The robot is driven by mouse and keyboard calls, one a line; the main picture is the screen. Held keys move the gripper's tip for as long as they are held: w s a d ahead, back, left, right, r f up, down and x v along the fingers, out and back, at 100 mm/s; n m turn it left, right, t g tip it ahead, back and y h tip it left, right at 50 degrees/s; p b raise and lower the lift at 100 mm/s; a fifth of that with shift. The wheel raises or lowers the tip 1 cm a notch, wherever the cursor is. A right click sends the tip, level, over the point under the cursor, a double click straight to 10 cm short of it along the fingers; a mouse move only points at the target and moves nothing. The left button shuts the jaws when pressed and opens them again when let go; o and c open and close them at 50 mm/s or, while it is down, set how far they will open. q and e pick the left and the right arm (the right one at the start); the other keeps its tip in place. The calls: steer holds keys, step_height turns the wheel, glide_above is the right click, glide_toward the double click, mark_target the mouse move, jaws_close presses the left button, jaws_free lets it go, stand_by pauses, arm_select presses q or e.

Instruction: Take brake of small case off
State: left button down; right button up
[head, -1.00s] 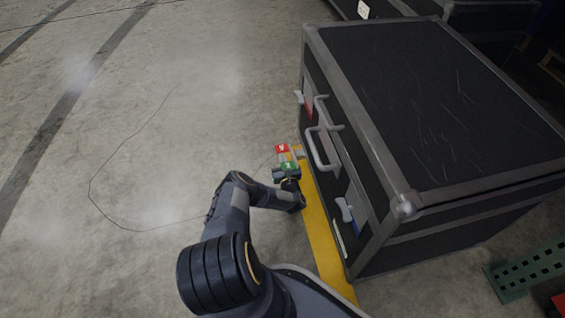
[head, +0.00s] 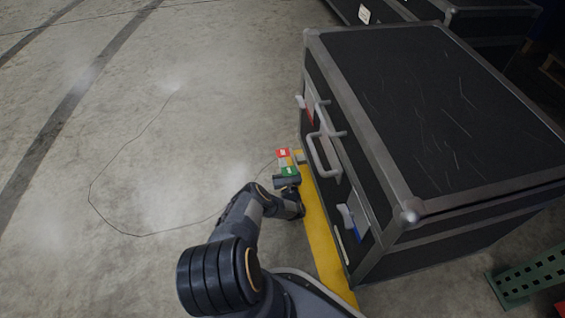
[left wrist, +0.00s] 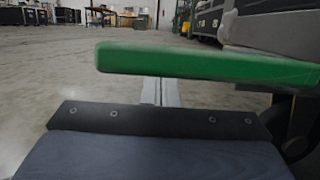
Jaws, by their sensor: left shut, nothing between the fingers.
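The black case (head: 430,110) with metal edges stands on the right in the head view. At the foot of its handle side are a red brake tab (head: 282,154) and a green brake tab (head: 289,172). My left gripper (head: 284,181) is low beside the case, right at the green tab. In the left wrist view the green tab (left wrist: 210,63) is a wide bar across the middle, close to the camera. My left gripper's fingers (left wrist: 160,92) are shut and empty, partly behind the bar; I cannot tell whether they touch it. My right gripper is out of view.
A yellow floor strip (head: 325,240) runs along the case's base. Handles (head: 322,155) stick out of its side above my gripper. Other black cases (head: 485,20) stand behind. A green perforated beam (head: 530,275) is at lower right. The floor to the left is clear.

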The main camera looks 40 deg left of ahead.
arm_select(q)
steer(key=shift+a+r, duration=0.1)
steer(key=shift+r, duration=0.05)
stand_by(0.6)
steer(key=shift+w+r+t, duration=0.15)
steer(key=shift+t, duration=0.25)
steer(key=v, duration=0.8)
stand_by(0.5)
